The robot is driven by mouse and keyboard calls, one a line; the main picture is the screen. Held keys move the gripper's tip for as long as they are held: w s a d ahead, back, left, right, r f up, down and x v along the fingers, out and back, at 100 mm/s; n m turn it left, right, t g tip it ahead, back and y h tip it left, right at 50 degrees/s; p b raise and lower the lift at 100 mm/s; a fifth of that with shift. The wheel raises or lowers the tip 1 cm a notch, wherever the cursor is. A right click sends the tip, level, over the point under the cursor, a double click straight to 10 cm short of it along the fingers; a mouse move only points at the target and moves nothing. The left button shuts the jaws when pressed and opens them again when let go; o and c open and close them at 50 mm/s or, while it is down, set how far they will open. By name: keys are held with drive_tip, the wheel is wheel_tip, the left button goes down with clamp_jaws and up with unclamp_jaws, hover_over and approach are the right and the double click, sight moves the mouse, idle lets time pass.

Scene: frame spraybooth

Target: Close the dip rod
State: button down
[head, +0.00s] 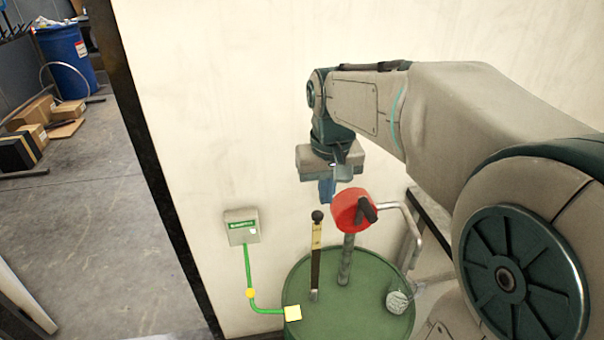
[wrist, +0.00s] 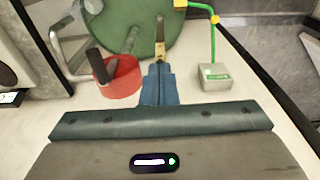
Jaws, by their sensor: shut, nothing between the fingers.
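The dip rod (head: 316,255) stands upright on the green drum (head: 350,320); it is a slim brass-and-black strip with a black ball on top. In the wrist view, part of the dip rod (wrist: 160,35) shows just beyond my fingertips, and its lower side is hidden behind them. My gripper (head: 327,200) has blue fingers pointing down, shut and empty. It is above the drum, close to the rod's ball end and apart from it in the head view.
A red pump head (head: 352,211) with a black handle and grey spout stands right of the rod on a pipe. A white box (head: 241,226) on the wall has a green cable running to a yellow clamp (head: 292,313) on the drum. The pale wall is close behind.

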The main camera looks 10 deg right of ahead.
drive_tip(key=g+p, duration=0.1)
approach(316, 214)
wheel_tip(316, 214, down, 7)
drive_tip(key=shift+w+r+p, duration=0.1)
drive_tip(key=shift+p, duration=0.7)
wheel_tip(316, 214, down, 30)
drive_tip(key=b, duration=1.9)
drive_tip(key=shift+r, duration=0.2)
drive_tip(key=shift+f+b, duration=0.25)
drive_tip(key=shift+b, duration=0.15)
drive_tip(key=shift+s+f, duration=0.1)
drive_tip(key=shift+s, duration=0.1)
wheel_tip(316, 214, up, 15)
drive_tip(key=p, duration=0.4)
drive_tip(key=shift+a, duration=0.35)
